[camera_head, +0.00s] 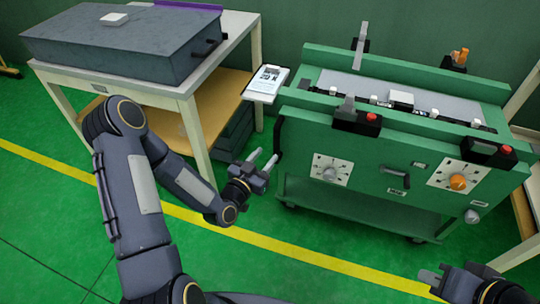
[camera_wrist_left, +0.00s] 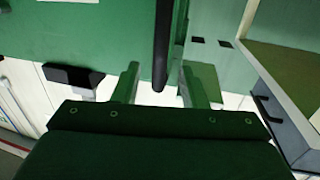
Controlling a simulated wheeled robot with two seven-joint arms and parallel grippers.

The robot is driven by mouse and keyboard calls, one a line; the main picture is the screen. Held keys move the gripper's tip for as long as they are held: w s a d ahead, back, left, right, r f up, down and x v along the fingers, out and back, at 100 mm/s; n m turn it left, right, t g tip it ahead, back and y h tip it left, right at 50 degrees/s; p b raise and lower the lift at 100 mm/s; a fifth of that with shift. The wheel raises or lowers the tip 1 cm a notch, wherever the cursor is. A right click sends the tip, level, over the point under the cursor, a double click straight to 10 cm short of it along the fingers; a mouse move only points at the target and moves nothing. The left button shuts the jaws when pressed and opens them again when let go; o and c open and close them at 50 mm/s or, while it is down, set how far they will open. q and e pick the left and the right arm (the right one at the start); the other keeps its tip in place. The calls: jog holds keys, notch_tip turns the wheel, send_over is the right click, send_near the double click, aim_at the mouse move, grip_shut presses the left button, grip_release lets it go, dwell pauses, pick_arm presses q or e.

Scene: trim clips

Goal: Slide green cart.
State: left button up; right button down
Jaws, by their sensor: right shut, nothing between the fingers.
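The green cart (camera_head: 300,180) stands right of centre, with dials and a small handle on its front panel. A black upright handle bar (camera_head: 278,138) is at its left front corner. My left gripper (camera_head: 265,160) is open beside that corner. In the left wrist view its two fingers (camera_wrist_left: 158,85) are apart, and the black bar (camera_wrist_left: 162,45) shows between them; I cannot tell whether they touch it. My right gripper (camera_head: 432,281) is shut and empty at the bottom right, in front of the cart and apart from it.
A white table (camera_head: 235,45) with a large grey case (camera_head: 120,45) stands left of the cart. A clipboard (camera_head: 267,82) is at the cart's left end. Clamps and red-buttoned boxes (camera_head: 358,119) sit on top of the cart. Green floor with a yellow line (camera_head: 300,252) is open in front.

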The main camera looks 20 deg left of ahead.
aim_at(275, 145)
pick_arm(q)
jog(key=x, duration=0.7)
jog(key=shift+w, duration=0.35)
grip_shut()
